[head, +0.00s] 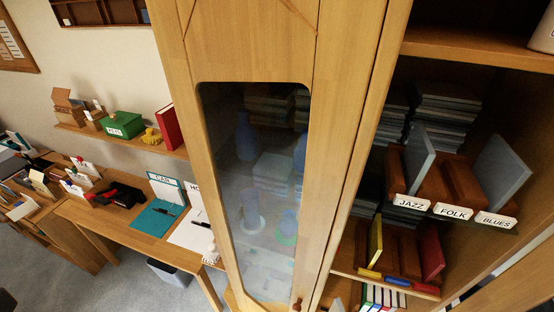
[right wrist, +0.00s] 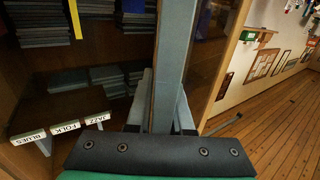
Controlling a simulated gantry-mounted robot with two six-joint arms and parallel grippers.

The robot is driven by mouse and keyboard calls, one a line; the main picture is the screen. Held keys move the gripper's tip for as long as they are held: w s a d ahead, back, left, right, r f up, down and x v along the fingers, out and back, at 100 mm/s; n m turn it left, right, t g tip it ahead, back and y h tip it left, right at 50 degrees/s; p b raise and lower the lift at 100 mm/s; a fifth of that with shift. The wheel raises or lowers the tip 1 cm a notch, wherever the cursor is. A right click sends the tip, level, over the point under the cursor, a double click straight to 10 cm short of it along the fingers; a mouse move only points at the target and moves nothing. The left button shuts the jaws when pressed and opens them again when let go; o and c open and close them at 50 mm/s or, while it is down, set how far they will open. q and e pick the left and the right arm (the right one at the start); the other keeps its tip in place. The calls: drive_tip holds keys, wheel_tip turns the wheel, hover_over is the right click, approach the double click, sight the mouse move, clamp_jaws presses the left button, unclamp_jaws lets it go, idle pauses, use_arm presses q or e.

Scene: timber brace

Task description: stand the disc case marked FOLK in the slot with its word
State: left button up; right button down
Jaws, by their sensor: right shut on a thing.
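In the right wrist view my right gripper (right wrist: 160,130) is shut on a tall grey-blue case (right wrist: 174,65), which stands up from between the fingers. No marking shows on this case. In the head view a wooden rack on the cabinet shelf carries the labels JAZZ (head: 411,203), FOLK (head: 453,211) and BLUES (head: 495,220). One grey-blue case (head: 418,155) stands by JAZZ and another (head: 502,172) by BLUES. The FOLK slot between them looks empty. The labels also show at left in the right wrist view, with the held case apart from FOLK (right wrist: 66,128). Neither gripper shows in the head view.
Stacks of dark cases (head: 445,105) lie behind the rack. Below, another rack holds a yellow case (head: 375,242) and a red one (head: 432,252). A glass-paned cabinet door (head: 255,190) stands left of the open shelves. A desk (head: 150,225) is farther left.

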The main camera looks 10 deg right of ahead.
drive_tip(key=f, duration=0.2)
drive_tip(key=s+f, duration=0.1)
drive_tip(key=f, duration=0.4)
drive_tip(key=shift+s+d+f, duration=0.1)
drive_tip(key=shift+s+f, duration=0.15)
drive_tip(key=shift+s, duration=0.1)
